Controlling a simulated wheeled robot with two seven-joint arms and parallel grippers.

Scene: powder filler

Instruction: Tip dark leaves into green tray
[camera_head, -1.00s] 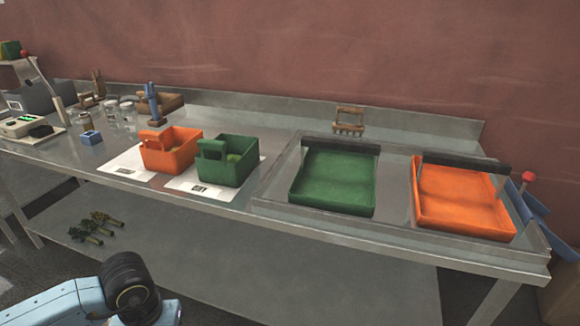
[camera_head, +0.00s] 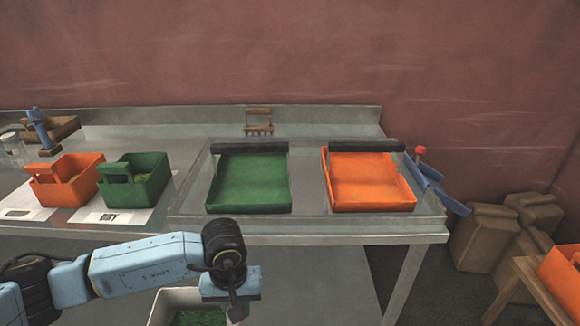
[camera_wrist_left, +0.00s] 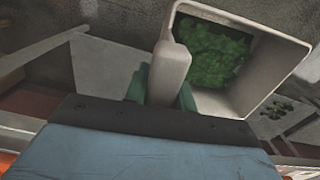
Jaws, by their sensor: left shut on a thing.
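My left gripper (camera_wrist_left: 162,90) is shut on the upright handle of a pale bin (camera_wrist_left: 178,62). Dark green leaves (camera_wrist_left: 215,52) lie inside the bin. In the head view the bin (camera_head: 160,302) and its leaves (camera_head: 188,319) show at the bottom edge, below my left wrist and in front of the bench, partly cut off. The green tray (camera_head: 250,183) sits on the bench beyond my left arm and looks empty. My right gripper is not in view.
An orange tray (camera_head: 368,184) sits right of the green one, inside the same low clear-walled frame (camera_head: 310,215). Orange (camera_head: 62,182) and green (camera_head: 133,180) handled bins stand to the left on white sheets.

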